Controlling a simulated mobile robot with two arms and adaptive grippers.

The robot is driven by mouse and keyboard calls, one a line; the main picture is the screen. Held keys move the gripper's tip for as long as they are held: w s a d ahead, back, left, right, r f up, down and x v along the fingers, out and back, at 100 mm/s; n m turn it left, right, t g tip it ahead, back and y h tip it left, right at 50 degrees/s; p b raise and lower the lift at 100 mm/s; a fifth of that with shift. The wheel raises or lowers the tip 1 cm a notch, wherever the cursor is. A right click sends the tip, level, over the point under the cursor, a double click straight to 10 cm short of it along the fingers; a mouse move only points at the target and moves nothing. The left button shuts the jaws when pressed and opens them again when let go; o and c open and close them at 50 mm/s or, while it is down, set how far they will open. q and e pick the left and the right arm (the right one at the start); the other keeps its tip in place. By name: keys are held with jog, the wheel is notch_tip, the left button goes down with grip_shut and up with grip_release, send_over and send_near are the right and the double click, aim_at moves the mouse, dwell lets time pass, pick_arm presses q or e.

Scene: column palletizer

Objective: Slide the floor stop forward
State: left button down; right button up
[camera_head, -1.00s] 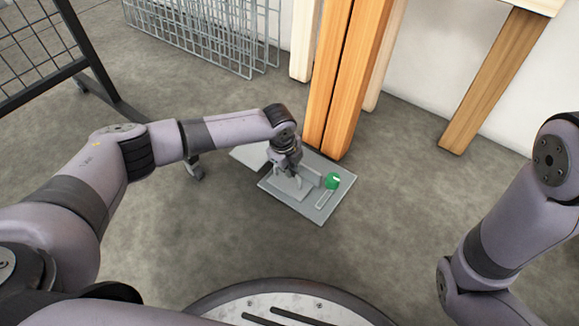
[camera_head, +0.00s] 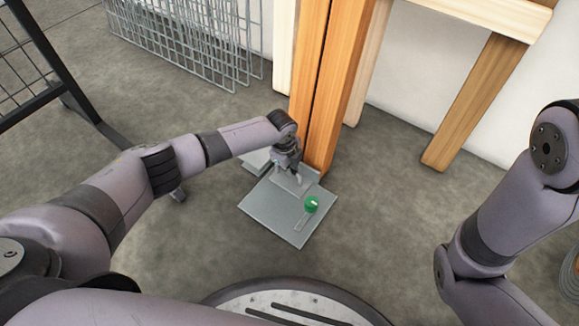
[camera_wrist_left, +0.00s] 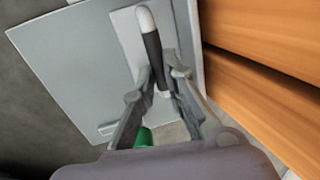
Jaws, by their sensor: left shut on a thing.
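The floor stop is a flat grey base plate (camera_head: 265,213) with a small raised grey sliding piece (camera_head: 304,180) at its far edge, close to the wooden posts. A green knob (camera_head: 312,203) and a short slot are on the plate's right part. My left gripper (camera_head: 294,173) reaches down over the sliding piece. In the left wrist view my left gripper (camera_wrist_left: 164,78) is shut on a black handle with a pale tip (camera_wrist_left: 152,48). The green knob (camera_wrist_left: 144,137) is partly hidden there behind the gripper. My right gripper is out of view.
Wooden posts (camera_head: 326,90) stand just behind the plate; their orange side (camera_wrist_left: 260,85) is close on the right in the left wrist view. Wire mesh panels (camera_head: 190,45) stand at the back left. The concrete floor right of the plate (camera_head: 390,215) is clear.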

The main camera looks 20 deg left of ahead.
pick_arm(q)
jog(key=c, duration=1.7)
grip_release()
jog(key=shift+w+d, duration=0.1)
jog(key=shift+w, duration=0.15)
jog(key=shift+o, duration=0.2)
jog(key=shift+r, duration=0.1)
notch_tip(320, 180, up, 12)
jog(key=s, duration=0.2)
jog(key=shift+s+a+f, duration=0.15)
jog(key=shift+a+f, duration=0.05)
jog(key=shift+a, duration=0.25)
